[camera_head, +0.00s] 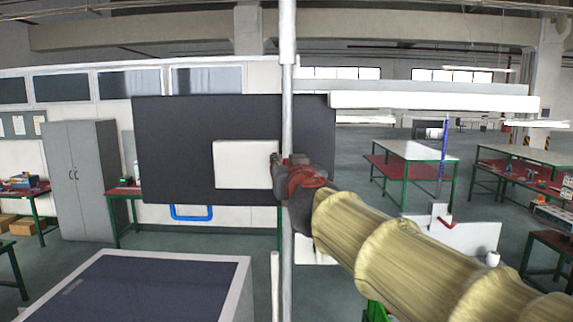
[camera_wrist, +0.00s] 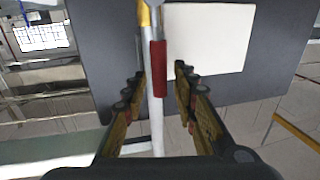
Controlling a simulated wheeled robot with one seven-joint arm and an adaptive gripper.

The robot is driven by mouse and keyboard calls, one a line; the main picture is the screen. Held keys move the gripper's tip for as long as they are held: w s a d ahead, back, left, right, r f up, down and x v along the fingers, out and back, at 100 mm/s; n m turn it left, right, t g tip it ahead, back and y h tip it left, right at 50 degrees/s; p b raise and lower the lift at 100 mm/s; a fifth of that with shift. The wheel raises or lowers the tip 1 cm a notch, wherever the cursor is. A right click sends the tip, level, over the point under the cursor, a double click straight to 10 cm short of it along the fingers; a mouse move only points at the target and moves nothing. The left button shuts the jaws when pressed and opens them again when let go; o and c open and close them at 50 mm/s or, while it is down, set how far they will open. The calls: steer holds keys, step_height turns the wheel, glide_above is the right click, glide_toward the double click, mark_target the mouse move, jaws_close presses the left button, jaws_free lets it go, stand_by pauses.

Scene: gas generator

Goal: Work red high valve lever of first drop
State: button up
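In the wrist view a red lever (camera_wrist: 158,68) lies along a pale vertical pipe (camera_wrist: 156,125), with a yellow part (camera_wrist: 144,15) above it. My gripper (camera_wrist: 160,71) is open, with one finger on each side of the red lever and a visible gap on both sides. I cannot tell how deep the lever sits between the fingertips. In the head view the pipe (camera_head: 288,95) runs upright, and my gripper (camera_head: 277,165) is at it. My own arm and wrist cover that place, so I cannot make out the lever there.
A dark panel (camera_head: 170,150) with a white plate (camera_head: 235,165) stands behind the pipe. A blue handle (camera_head: 190,217) shows below it. A dark-topped box (camera_head: 150,285) is at the lower left. Workbenches (camera_head: 415,150) stand farther back on the right.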

steer(key=c, duration=0.6)
jaws_close()
